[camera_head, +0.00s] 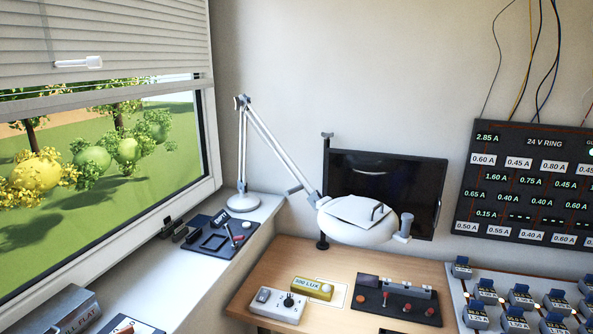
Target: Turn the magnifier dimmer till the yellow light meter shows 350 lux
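The yellow light meter (312,289) lies on the wooden desk below the lamp. Its display starts with a 3 and ends in LUX; the middle digit is too small to read surely, perhaps 300 or 380. A light grey box with a dark round knob (288,300), seemingly the magnifier dimmer (278,305), sits just left of and in front of the meter. The white magnifier lamp (357,220) hangs on its jointed arm above the desk, behind the meter. Neither of my grippers is in view.
A black panel (397,302) with red levers lies right of the meter. A dark monitor (385,190) stands behind the lamp. The window sill (215,270) holds a black tray (219,235). Several small blue-topped devices (486,292) fill a rack at right.

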